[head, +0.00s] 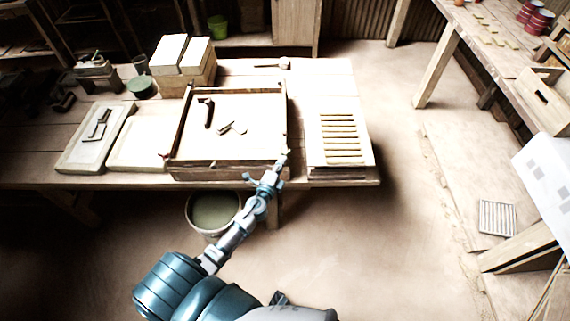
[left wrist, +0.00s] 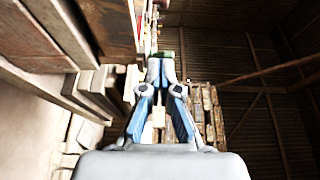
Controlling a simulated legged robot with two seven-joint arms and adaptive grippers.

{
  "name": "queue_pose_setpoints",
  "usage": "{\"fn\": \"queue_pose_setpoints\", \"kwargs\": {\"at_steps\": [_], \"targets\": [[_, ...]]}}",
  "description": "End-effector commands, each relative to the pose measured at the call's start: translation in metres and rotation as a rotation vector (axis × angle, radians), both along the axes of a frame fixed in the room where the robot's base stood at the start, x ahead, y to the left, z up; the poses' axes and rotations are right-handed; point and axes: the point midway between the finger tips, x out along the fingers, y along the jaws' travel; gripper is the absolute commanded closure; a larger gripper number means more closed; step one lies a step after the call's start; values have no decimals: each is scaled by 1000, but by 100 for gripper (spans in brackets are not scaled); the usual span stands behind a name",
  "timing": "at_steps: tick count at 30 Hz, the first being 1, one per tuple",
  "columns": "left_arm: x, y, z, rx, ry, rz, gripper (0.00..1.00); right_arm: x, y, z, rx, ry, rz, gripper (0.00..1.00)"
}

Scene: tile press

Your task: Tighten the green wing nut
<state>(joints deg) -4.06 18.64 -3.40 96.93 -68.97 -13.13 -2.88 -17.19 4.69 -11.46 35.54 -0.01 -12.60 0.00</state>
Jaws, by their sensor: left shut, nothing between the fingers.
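My left gripper (head: 283,158) is shut and empty at the front right corner of the wooden press frame (head: 230,169). In the left wrist view its two blue-grey fingers (left wrist: 162,62) come together at the tips. A small green patch (left wrist: 168,54) shows just beyond the fingertips there; I cannot tell whether it is the green wing nut or whether the fingers touch it. I cannot make out the green wing nut in the head view, where the gripper covers part of that corner. My right gripper is not in view.
A slatted rack (head: 341,138) lies right of the frame on the workbench (head: 335,75). Pale slabs (head: 140,143) lie to its left, and white blocks (head: 168,52) stand behind. A bucket (head: 212,212) stands below the front edge.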

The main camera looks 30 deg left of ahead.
Motion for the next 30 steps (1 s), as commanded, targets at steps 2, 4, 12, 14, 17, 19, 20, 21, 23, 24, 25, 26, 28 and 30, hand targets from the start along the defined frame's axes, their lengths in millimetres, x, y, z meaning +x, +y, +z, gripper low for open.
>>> {"fn": "queue_pose_setpoints", "kwargs": {"at_steps": [2,4,12,14,17,19,20,21,23,24,25,26,28,30], "targets": [[-1,5,-3,5,2,-66,100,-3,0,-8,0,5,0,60],[-1,7,-3,5,2,-123,100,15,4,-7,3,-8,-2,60],[0,14,-2,4,2,-296,100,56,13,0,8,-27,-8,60],[0,15,-2,2,1,-322,100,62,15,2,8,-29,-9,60],[0,16,-2,2,1,-356,100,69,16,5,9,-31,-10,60],[1,16,-1,2,0,-374,100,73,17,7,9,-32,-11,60],[1,17,-1,2,0,-379,100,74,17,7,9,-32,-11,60],[1,17,0,2,0,-386,100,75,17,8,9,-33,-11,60],[1,17,0,1,-1,-394,100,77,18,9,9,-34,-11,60],[1,17,0,1,-1,-397,100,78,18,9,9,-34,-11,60],[1,17,0,0,-1,-398,100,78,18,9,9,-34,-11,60],[1,17,1,0,-1,-399,100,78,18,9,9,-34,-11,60],[1,17,1,0,-1,-400,100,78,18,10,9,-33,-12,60],[1,17,1,0,-1,-400,100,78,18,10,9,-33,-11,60]]}}
